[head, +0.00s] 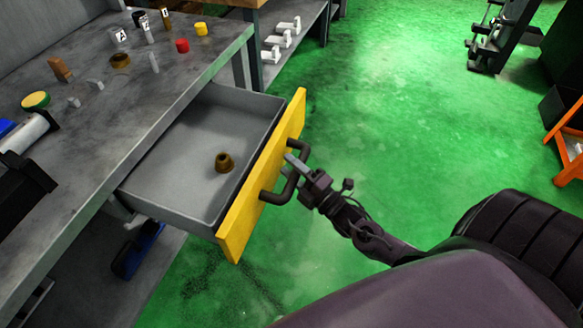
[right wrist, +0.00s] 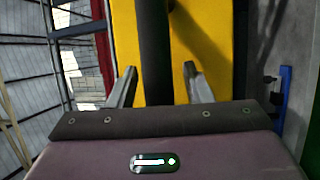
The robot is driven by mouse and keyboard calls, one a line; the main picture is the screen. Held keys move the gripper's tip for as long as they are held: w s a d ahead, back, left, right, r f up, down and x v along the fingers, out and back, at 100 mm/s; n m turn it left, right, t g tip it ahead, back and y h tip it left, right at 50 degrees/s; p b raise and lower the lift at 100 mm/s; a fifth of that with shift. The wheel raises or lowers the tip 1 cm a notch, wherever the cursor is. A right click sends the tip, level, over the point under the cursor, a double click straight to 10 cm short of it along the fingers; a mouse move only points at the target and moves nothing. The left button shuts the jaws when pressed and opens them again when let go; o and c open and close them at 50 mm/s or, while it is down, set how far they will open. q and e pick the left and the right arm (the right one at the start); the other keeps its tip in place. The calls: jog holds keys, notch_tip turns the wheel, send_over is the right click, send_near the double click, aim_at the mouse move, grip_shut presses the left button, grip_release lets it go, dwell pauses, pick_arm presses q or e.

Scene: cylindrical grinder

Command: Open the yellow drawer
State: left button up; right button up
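The yellow drawer (head: 262,180) is pulled out from under the grey workbench, and its grey inside shows. A small brown ring-like part (head: 224,161) sits in it. The drawer's dark handle (head: 274,196) stands out from the yellow front. My right gripper (head: 294,162) is at the far part of this handle. In the right wrist view, the gripper (right wrist: 160,74) has its two grey fingers apart, one on each side of the dark handle bar (right wrist: 155,45), with gaps visible. My left gripper is not visible.
The workbench top (head: 150,100) carries several small parts, including a red one (head: 182,45) and a yellow one (head: 201,29). A blue item (head: 138,250) is beneath the drawer. An orange frame (head: 568,140) stands at right. Green floor in front of the drawer is clear.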

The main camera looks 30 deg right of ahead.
jog(key=shift+s, duration=0.1)
jog(key=v, duration=0.7)
jog(key=shift+s, duration=0.3)
jog(key=shift+f, duration=0.1)
